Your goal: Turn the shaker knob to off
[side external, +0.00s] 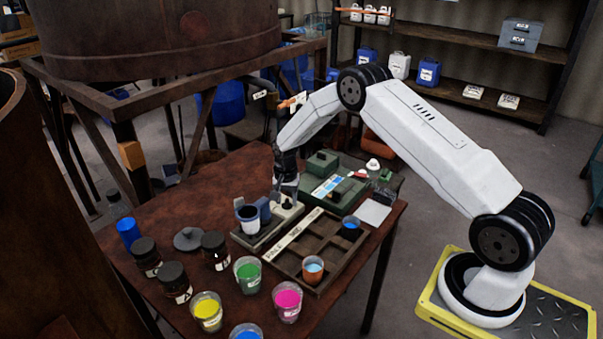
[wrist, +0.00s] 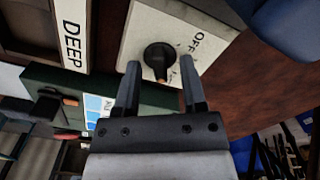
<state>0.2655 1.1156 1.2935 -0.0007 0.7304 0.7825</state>
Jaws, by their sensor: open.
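The shaker knob (wrist: 159,57) is a round black dial on a cream panel (wrist: 140,28) in the wrist view.
A wooden divided tray (side external: 296,271) lies in front, and a green device (side external: 330,187) stands behind. Paint cups and dark jars (side external: 215,250) fill the near table.

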